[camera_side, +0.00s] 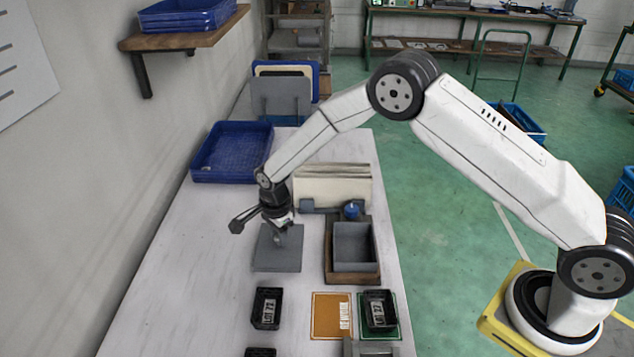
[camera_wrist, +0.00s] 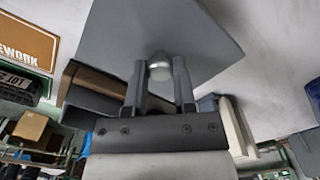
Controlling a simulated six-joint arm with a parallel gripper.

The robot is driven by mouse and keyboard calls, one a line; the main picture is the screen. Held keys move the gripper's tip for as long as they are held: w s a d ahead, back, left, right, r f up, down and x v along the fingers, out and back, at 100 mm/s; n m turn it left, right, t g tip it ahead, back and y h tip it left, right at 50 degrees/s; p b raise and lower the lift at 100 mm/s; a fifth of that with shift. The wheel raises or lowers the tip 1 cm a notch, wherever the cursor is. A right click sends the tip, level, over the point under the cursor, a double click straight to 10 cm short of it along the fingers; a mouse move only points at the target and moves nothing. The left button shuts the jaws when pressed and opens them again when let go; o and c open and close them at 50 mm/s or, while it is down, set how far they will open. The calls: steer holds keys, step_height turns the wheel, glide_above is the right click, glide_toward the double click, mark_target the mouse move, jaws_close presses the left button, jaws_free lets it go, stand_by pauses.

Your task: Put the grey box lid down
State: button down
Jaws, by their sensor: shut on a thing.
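The grey box lid (camera_side: 278,256) is a flat square plate with a small pale knob (camera_wrist: 160,68). My gripper (camera_side: 281,226) points down over the lid and is shut on its knob. In the wrist view the two fingers of my gripper (camera_wrist: 160,75) stand on either side of the knob, and the lid (camera_wrist: 155,28) spreads beyond them. The lid is left of the open grey box (camera_side: 353,246), which sits in a brown wooden holder (camera_side: 352,278). I cannot tell whether the lid touches the white table or hangs just above it.
A blue crate (camera_side: 231,152) is at the back left. Pale upright panels (camera_side: 333,187) stand behind the box. A black bin (camera_side: 267,308), an orange card (camera_side: 331,316) and another black bin (camera_side: 379,310) on a green card are in front. The table's left side is clear.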

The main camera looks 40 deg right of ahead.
steer(key=shift+f, duration=1.25)
steer(key=shift+f, duration=0.15)
steer(key=shift+c, duration=2.2)
jaws_free()
step_height(320, 180, up, 12)
steer(key=shift+f, duration=0.1)
steer(key=shift+r, duration=0.25)
steer(key=shift+s, duration=0.1)
